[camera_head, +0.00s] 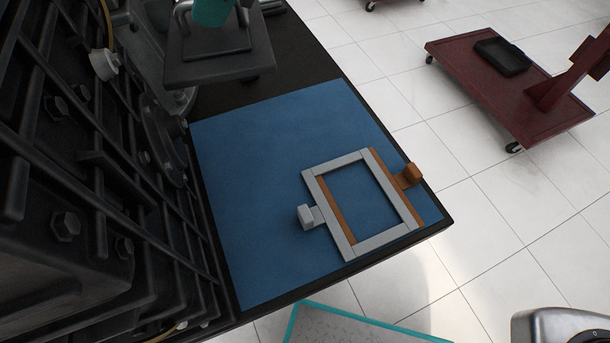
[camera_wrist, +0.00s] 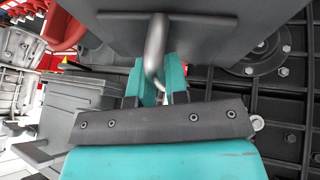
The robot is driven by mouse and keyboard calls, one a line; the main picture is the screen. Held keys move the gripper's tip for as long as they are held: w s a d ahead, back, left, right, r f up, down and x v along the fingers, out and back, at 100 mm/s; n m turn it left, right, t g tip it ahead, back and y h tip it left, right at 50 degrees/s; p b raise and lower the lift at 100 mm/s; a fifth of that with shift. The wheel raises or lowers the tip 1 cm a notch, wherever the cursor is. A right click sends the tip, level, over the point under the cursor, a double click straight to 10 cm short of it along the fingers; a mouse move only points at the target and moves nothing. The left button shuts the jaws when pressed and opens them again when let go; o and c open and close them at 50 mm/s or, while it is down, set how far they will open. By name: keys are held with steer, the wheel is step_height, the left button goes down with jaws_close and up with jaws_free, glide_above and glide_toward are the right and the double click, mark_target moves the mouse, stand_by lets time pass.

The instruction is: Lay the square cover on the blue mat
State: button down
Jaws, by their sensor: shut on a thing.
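The square cover (camera_head: 215,65) is a dark grey plate with a bent metal handle on top. It is at the upper left of the head view, beyond the far edge of the blue mat (camera_head: 250,200). My gripper (camera_head: 213,12) has teal fingers and is shut on the handle; the wrist view also shows the fingers (camera_wrist: 160,80) around the handle, with the cover (camera_wrist: 195,35) behind it. The cover looks roughly level; its height above the bench is hard to tell. The mat lies flat on a black bench top.
A grey and orange-brown square frame (camera_head: 316,192) with two tabs lies on the mat's right part. The mat's left and middle are clear. A large dark engine block (camera_head: 75,200) borders the mat on the left. A dark red wheeled stand (camera_head: 470,75) is on the floor.

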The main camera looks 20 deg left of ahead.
mark_target(179, 46)
steer(key=s+n, duration=0.1)
steer(key=s+a+n+g+b, duration=0.1)
steer(key=s, duration=0.1)
steer(key=shift+f+b, duration=0.95)
steer(key=shift+f, duration=8.45)
steer(key=shift+f, duration=0.1)
steer(key=c, duration=1.1)
jaws_free()
